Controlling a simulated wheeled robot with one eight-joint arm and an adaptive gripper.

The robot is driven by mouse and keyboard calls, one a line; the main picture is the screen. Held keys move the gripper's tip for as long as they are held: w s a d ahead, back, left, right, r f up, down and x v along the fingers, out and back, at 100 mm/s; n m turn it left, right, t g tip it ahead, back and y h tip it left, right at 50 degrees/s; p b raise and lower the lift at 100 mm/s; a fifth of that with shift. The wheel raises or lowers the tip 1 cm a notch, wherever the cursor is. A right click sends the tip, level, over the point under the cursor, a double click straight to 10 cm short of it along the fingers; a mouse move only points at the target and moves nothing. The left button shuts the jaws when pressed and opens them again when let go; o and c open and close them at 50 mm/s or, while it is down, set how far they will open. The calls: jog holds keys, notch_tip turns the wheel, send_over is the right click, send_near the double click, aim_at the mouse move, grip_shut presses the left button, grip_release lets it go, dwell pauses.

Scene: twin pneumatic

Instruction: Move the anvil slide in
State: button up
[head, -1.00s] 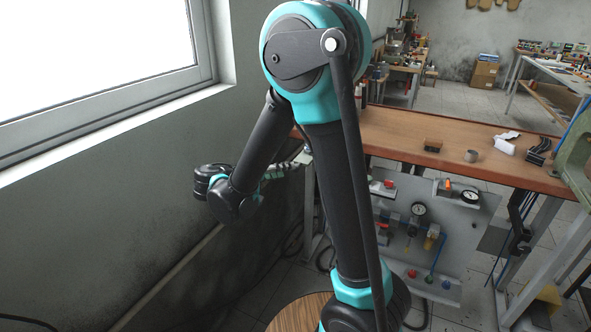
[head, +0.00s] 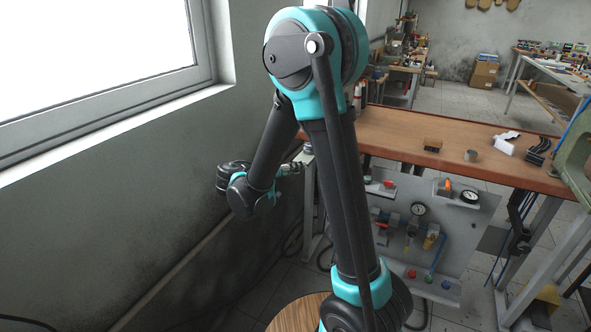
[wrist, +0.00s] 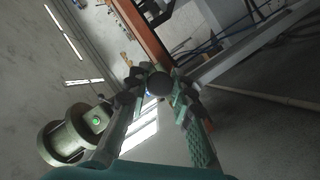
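I cannot make out the anvil slide in either view. A green machine body (head: 574,160) stands at the right end of the wooden bench, cut off by the picture edge; it may be hidden there or out of frame. My gripper (head: 292,168) is left of the bench, small and partly unclear, well apart from the green machine. In the wrist view my gripper (wrist: 160,85) shows dark and greenish finger parts close around a dark round shape. I cannot tell whether they are open or shut, or whether that shape is held.
The wooden bench (head: 400,138) carries a small brown block (head: 432,145), a grey cup (head: 471,155) and a white item (head: 504,146). A pneumatic panel (head: 425,225) with gauges hangs below its front. The wall and window (head: 90,60) are close at left.

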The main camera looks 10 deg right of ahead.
grip_shut()
jog(key=w+d, duration=0.2)
jog(key=w, duration=0.1)
jog(key=w+d, duration=0.3)
jog(key=w, duration=0.1)
jog(key=w+d, duration=0.2)
jog(key=w, duration=0.1)
jog(key=shift+w+d, duration=0.3)
jog(key=shift+w, duration=0.05)
jog(key=o, duration=0.6)
grip_release()
jog(key=shift+o, duration=0.2)
jog(key=shift+s, duration=0.1)
jog(key=v, duration=1.2)
